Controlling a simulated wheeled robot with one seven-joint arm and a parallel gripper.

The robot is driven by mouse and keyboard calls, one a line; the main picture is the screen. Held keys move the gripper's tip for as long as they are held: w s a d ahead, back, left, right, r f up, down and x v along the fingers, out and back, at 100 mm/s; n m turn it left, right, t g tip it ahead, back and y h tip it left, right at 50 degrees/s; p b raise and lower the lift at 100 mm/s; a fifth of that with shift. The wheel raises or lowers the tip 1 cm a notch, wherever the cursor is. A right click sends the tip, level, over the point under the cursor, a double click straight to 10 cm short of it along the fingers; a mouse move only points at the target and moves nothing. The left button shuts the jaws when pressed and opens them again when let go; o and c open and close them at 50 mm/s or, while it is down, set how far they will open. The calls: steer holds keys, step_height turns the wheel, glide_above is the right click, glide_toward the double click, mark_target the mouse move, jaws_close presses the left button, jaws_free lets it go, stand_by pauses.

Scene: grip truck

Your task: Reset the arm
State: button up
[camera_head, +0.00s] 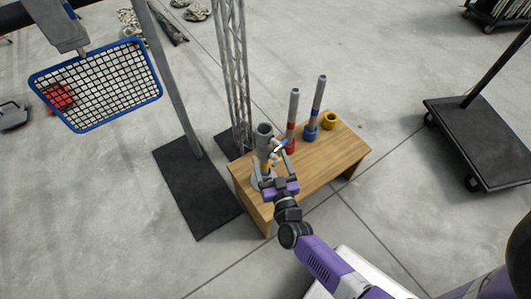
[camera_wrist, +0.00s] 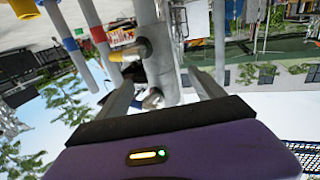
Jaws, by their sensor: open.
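My gripper (camera_head: 275,168) is at the left end of the wooden table, close to a grey upright tube (camera_head: 264,135) with a wide top. In the wrist view my gripper (camera_wrist: 168,88) has its two fingers apart, with a grey metal post (camera_wrist: 160,50) and its round knobs seen between or just beyond them. I cannot tell whether the fingers touch it. My purple and black arm reaches up from the lower right in the head view.
The wooden table (camera_head: 318,168) also bears a red-based post (camera_head: 292,120), a blue-based post (camera_head: 317,108) and a yellow ring (camera_head: 330,120). A truss tower (camera_head: 235,75) and a blue-framed mesh panel (camera_head: 98,85) stand left. A black cart (camera_head: 485,140) stands right.

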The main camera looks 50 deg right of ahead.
steer(key=s+a+r+n+t+y+p, duration=0.1)
steer(key=s+a+r+n+y+p, duration=0.4)
steer(key=s+a+r, duration=0.9)
steer(key=s+a+r+n+y+p, duration=0.1)
steer(key=s+a+r+y, duration=0.1)
steer(key=s+r, duration=0.3)
steer(key=s+a+r+n+g+y+p, duration=0.1)
steer(key=s+a+r+y+p, duration=0.1)
steer(key=s+r, duration=0.4)
step_height(320, 180, up, 5)
steer(key=shift+r+y, duration=0.15)
steer(key=shift+y, duration=0.55)
steer(key=shift+s, duration=0.1)
steer(key=shift+c, duration=0.2)
